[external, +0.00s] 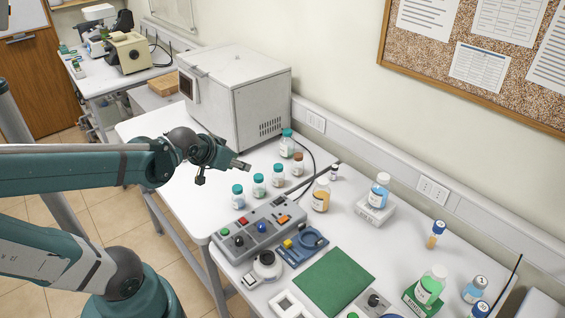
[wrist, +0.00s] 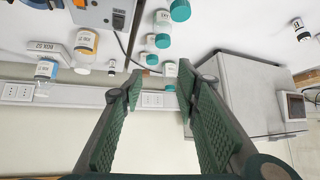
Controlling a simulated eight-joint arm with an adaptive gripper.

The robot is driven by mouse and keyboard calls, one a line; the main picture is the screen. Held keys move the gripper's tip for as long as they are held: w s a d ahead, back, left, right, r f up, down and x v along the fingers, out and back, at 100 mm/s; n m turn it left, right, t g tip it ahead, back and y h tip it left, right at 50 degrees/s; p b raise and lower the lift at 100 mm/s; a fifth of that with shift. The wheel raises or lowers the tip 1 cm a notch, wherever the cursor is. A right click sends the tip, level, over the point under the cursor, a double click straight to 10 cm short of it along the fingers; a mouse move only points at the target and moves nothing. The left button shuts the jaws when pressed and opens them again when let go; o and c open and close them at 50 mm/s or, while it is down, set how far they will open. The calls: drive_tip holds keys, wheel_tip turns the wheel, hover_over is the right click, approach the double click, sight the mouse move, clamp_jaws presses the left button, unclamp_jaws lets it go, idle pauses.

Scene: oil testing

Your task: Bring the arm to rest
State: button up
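My gripper (external: 241,165) is above the white table (external: 172,178), in front of the large white lab machine (external: 240,95). The gripper is open and holds nothing. Small bottles with teal caps (external: 258,185) stand on the table to the right of and below the gripper in the external view. No contact between gripper and bottles shows.
The wall with sockets (external: 432,188) runs behind. The table's left front part is clear.

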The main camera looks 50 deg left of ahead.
drive_tip(key=s+d+r+m+h+p, duration=0.1)
drive_tip(key=s+d+r, duration=0.1)
drive_tip(key=d, duration=0.4)
drive_tip(key=s+d+r+m+g+h+p, duration=0.1)
drive_tip(key=s+d+r+m+h+p, duration=0.1)
drive_tip(key=d, duration=0.5)
drive_tip(key=shift+s+r, duration=0.65)
drive_tip(key=shift+s, duration=0.6)
